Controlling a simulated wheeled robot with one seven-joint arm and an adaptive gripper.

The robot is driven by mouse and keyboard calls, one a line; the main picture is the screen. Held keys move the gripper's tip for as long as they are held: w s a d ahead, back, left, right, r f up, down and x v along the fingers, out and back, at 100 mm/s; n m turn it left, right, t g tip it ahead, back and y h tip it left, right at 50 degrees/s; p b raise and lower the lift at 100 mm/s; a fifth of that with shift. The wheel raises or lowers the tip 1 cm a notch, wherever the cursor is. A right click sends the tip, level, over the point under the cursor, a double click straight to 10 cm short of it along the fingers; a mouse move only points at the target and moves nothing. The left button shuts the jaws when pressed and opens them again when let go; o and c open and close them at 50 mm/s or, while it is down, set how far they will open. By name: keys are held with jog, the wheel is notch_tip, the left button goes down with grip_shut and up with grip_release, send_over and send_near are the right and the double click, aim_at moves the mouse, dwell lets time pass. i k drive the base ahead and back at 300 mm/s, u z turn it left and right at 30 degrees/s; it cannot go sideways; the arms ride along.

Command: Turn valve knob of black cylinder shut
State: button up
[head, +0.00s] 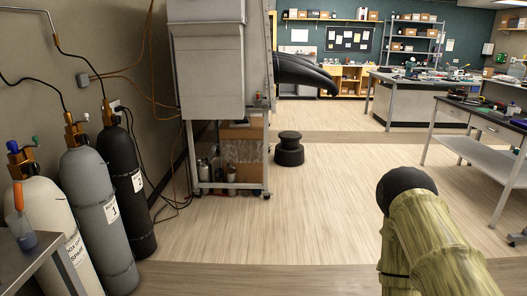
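The black cylinder (127,195) stands upright by the left wall, the farthest back of a row of gas cylinders. It has a white label on its side. An arm part of mine in a pale green sleeve, with a dark rounded end, shows at lower right, well apart from the cylinder. My gripper is not in view.
A grey cylinder (95,215) and a white cylinder (48,222) stand nearer. A grey table corner (25,262) is at lower left. A glovebox (206,65) on a wheeled stand, with a black glove (303,72), is behind. A black stool (289,150) stands mid-floor. Central floor is clear.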

aim_at(117, 120)
jog(key=z, duration=0.2)
jog(key=i, duration=1.7)
jog(key=u, duration=0.45)
jog(key=i, duration=1.25)
jog(key=u, duration=1.65)
jog(key=i, duration=0.65)
jog(key=u, duration=0.55)
